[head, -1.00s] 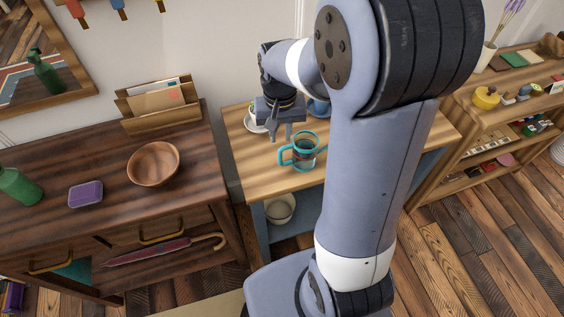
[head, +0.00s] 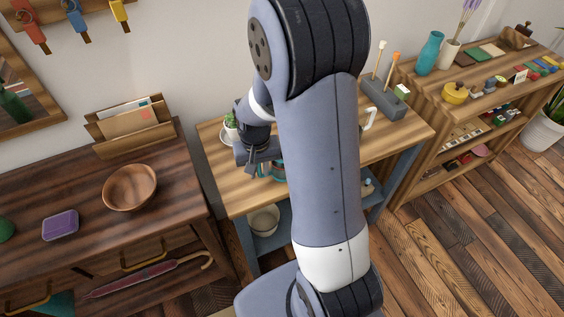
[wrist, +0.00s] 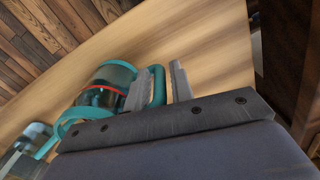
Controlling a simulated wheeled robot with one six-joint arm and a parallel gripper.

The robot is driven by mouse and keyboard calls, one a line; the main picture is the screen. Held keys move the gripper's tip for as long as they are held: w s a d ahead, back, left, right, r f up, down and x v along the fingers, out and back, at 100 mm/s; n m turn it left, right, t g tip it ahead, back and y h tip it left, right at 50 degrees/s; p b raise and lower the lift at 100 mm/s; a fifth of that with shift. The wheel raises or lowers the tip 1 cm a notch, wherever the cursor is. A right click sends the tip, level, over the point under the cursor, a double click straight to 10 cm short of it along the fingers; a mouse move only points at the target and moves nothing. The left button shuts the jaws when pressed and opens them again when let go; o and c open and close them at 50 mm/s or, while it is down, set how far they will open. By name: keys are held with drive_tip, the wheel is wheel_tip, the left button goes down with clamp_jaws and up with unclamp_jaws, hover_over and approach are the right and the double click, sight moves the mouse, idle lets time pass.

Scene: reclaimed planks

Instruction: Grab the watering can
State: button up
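A clear vessel with a teal rim, a red band and a teal handle (wrist: 157,84) stands on the light wooden table; I cannot confirm that it is the watering can. In the wrist view my gripper (wrist: 163,78) is open, its two fingers on either side of that upright handle, with a gap at the right finger. In the head view my gripper (head: 256,160) is low over the table and hides most of the vessel (head: 277,172). A second clear piece with a teal loop (wrist: 27,148) shows at the lower left of the wrist view.
The light table (head: 237,196) also holds a small potted plant (head: 231,127) and a grey block holder (head: 385,103); a white handle shows beside my arm. A dark sideboard with a wooden bowl (head: 130,187) stands left. A low shelf (head: 452,120) stands right.

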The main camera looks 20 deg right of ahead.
drive_tip(key=shift+c, duration=0.4)
clamp_jaws()
drive_tip(key=shift+r, duration=0.15)
